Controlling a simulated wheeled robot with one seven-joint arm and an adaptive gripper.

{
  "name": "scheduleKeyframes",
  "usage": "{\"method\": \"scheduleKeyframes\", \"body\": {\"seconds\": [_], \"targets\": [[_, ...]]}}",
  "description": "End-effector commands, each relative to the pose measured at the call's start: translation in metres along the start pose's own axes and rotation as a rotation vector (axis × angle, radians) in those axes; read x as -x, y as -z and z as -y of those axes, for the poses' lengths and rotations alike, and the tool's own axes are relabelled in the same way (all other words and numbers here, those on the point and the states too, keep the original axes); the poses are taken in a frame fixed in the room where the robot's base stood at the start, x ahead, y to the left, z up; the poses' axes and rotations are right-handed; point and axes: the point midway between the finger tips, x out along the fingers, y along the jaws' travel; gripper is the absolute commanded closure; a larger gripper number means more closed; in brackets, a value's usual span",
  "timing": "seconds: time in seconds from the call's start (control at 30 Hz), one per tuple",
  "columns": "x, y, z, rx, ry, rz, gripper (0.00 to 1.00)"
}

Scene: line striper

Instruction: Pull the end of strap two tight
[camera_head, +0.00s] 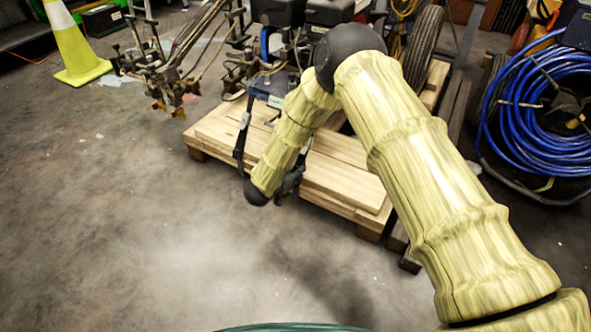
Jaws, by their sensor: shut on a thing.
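A dark strap (240,147) hangs from the line striper (275,85) down over the left part of the wooden pallet (345,185). A pale tag shows near its top. A second dark strap (304,152) comes down to the right of my forearm, towards my gripper (289,187). I cannot read which strap is numbered two. My gripper is low at the pallet's front edge, partly hidden behind my wrist. It is shut on the second strap's end, though the fingertips and the held end are hard to make out.
A yellow and white cone (78,50) stands at the far left. A blue hose coil (535,105) is at the right, near a black tyre (423,47). The concrete floor (130,230) in front of the pallet is clear.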

Motion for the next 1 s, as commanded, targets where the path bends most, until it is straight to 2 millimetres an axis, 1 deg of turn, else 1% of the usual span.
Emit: {"method": "scheduleKeyframes", "body": {"seconds": [0.03, 0.83, 0.87, 0.9, 0.97, 1.0], "targets": [[0.001, -0.006, 0.000, 0.002, 0.001, 0.005, 1.00], [0.002, -0.045, 0.000, 0.004, 0.002, 0.008, 1.00], [0.002, -0.043, 0.000, 0.003, 0.002, 0.007, 0.71], [0.002, -0.043, 0.000, 0.003, 0.002, 0.007, 0.63], [0.001, -0.042, 0.000, 0.003, 0.001, 0.006, 0.52], [0.001, -0.041, 0.000, 0.002, 0.001, 0.005, 0.51]]}}
